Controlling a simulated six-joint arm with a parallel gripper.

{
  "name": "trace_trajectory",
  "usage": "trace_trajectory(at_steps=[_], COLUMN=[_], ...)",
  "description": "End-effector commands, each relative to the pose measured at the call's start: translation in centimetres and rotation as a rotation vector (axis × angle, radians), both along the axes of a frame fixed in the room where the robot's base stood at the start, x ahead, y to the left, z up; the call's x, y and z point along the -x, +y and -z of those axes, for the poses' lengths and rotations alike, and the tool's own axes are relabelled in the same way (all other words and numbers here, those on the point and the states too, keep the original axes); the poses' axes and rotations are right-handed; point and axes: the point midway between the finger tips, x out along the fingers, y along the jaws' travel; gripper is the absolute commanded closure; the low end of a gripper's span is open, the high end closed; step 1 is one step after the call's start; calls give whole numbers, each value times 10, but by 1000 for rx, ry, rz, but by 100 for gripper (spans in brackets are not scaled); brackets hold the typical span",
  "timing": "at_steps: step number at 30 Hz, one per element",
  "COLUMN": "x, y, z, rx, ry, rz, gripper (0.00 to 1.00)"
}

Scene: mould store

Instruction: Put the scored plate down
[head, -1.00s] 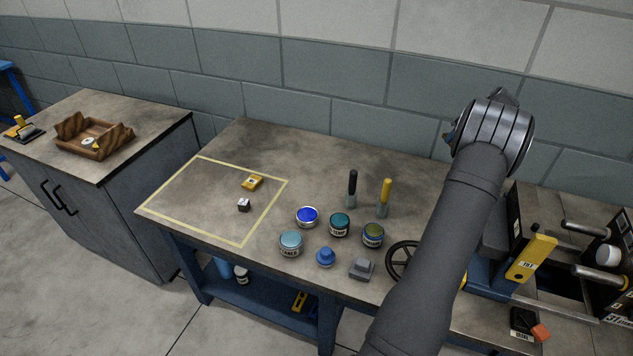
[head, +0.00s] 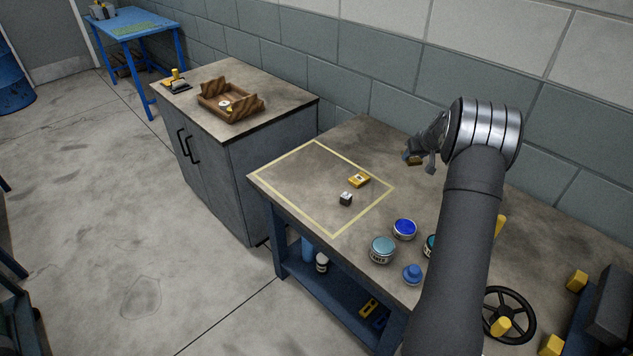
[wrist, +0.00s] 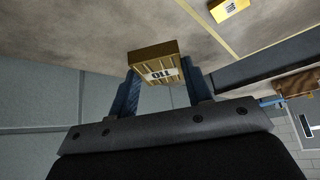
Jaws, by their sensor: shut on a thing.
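My gripper (wrist: 160,84) is shut on a small brass-coloured plate (wrist: 150,54) with score lines on its face and a white label. The plate sits between the two blue fingers in the wrist view. In the head view my gripper (head: 419,156) is above the back of the workbench, right of the taped area, with the plate (head: 411,160) a small brown patch at its tips. The plate looks clear of the bench top (head: 360,135). The yellow tape outline (head: 290,208) encloses a mostly bare area at the bench's left end.
Inside the tape are a yellow labelled block (head: 359,180) and a small dark cube with a pale top (head: 346,199). A cabinet with a wooden tray (head: 217,108) is left. The block wall is close behind.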

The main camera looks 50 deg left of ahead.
Motion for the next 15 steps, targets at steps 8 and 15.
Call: trace_trajectory(at_steps=[8, 15], x=[92, 142], y=[107, 151], z=[18, 27], rx=[-1, -3], ry=[-8, -14], rz=[-124, -180], gripper=[93, 93])
